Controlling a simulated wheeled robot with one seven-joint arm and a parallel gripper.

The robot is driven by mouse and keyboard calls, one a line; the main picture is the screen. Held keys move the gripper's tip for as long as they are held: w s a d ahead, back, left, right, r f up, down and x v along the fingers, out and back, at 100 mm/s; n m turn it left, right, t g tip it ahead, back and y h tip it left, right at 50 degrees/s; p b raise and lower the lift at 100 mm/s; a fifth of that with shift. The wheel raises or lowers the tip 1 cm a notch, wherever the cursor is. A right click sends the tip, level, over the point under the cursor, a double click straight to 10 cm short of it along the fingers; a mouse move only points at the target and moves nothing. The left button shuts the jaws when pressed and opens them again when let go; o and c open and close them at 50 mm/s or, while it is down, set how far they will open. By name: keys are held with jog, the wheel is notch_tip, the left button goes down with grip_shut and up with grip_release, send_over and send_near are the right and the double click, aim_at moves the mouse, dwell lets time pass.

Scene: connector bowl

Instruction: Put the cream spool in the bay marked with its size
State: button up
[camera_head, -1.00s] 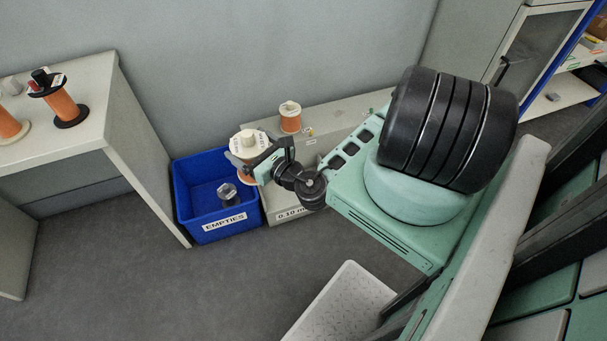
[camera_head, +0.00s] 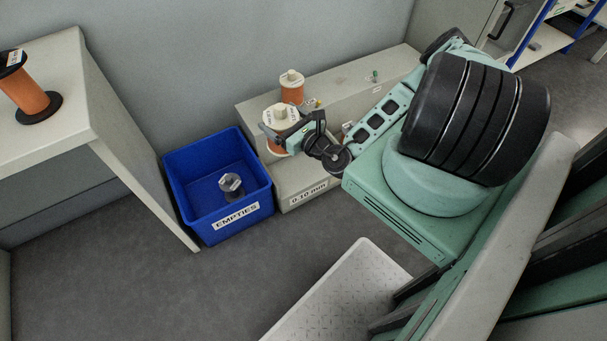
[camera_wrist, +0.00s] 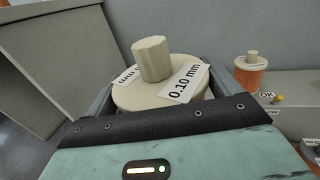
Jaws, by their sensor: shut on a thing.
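The cream spool (camera_head: 283,115) has a cream top flange, a knob and orange wire below. Its flange label reads 0.10 mm in the wrist view (camera_wrist: 160,95). My gripper (camera_head: 287,136) is shut on it, with a finger on each side of the flange in the wrist view. The spool is upright above or in the near grey bay (camera_head: 292,188), whose front label (camera_head: 312,193) reads 0.10 mm. I cannot tell whether its base touches the bay, as my gripper and wrist hide the lower part.
A second cream-topped orange spool (camera_head: 291,88) stands behind on the grey bench (camera_head: 345,90). A blue bin (camera_head: 190,205) labelled EMPTIES, holding a grey empty spool (camera_head: 231,185), stands left of the bay. A grey table (camera_head: 65,80) with a black-flanged spool (camera_head: 28,90) is further left.

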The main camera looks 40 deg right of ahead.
jog(key=w+d+f+h+b, duration=0.1)
jog(key=w+d+f+b, duration=0.3)
jog(key=d+f+b, duration=1.15)
jog(key=w+d+f+b, duration=0.4)
jog(key=d+f+b, duration=0.7)
jog(key=b, duration=0.9)
notch_tip(320, 180, down, 12)
jog(key=a+b, duration=0.1)
jog(key=b, duration=0.5)
jog(key=shift+a+m, duration=0.3)
